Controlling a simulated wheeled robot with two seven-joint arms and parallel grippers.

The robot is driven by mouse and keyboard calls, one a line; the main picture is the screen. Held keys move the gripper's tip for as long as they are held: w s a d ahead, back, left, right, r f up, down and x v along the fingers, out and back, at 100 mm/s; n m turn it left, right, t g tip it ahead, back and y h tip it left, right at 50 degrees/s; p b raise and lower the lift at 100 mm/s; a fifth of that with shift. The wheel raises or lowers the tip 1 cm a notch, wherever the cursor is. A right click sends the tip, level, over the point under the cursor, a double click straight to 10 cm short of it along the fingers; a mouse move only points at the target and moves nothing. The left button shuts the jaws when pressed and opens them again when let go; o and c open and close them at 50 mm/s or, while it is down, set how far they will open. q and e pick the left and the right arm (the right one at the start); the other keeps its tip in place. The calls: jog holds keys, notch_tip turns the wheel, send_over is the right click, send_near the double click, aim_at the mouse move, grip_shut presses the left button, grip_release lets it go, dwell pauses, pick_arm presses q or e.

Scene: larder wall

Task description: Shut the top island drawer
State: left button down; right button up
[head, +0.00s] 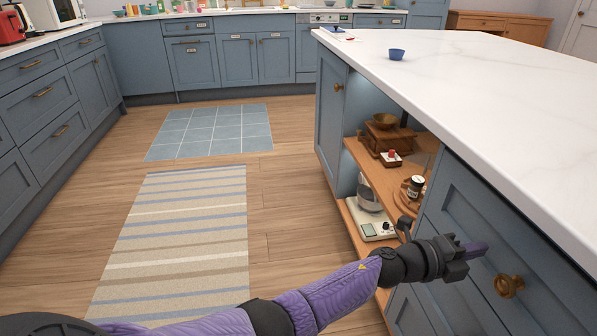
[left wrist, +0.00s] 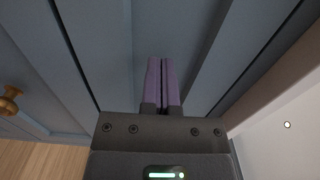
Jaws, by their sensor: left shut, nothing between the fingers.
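The top island drawer (head: 466,207) shows as a blue-grey panelled front under the white worktop, with a round brass knob (head: 508,285). How far it stands out from the island is hard to tell. My left gripper (head: 478,250) is shut and empty, with its purple fingers in front of this panel, left of the knob. In the left wrist view the two fingers (left wrist: 162,84) lie together, pointing at a blue-grey panel (left wrist: 205,45). I cannot tell whether they touch it. A brass knob (left wrist: 10,102) shows there at the left edge. My right gripper is out of view.
Open wooden shelves (head: 385,185) hold a grinder, a jar (head: 415,187) and a scale (head: 375,229). Left of the island is open floor with a striped rug (head: 180,235).

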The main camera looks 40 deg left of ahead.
pick_arm(q)
jog(key=shift+w+d+r, duration=0.15)
jog(key=shift+w, duration=0.1)
jog(key=shift+r, duration=0.25)
jog(key=shift+f, duration=0.1)
dwell(0.3)
